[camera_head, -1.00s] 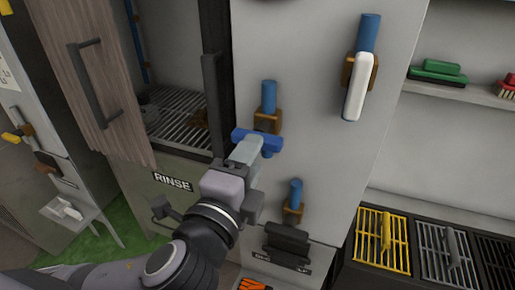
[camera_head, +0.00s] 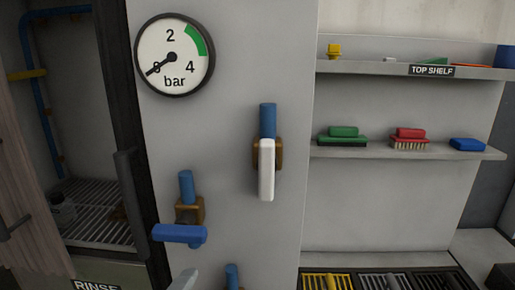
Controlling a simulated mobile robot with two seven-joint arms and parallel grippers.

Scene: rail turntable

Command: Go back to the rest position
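My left gripper (camera_head: 183,281) shows only as a grey tip at the bottom edge, below the blue-handled valve. Its fingers cannot be made out, so its opening is unclear. It appears apart from the blue lever (camera_head: 180,234), which lies level on its brass body under a blue pipe. My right gripper is not in view. A second valve to the right has a white lever (camera_head: 266,170) hanging straight down. The pressure gauge (camera_head: 174,55) above has its needle near 0 bar.
The open rinse cabinet with its wire rack (camera_head: 98,212) is at left. Grated bins, one with a yellow grate (camera_head: 327,282), stand below. A third blue pipe (camera_head: 232,275) shows at the bottom.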

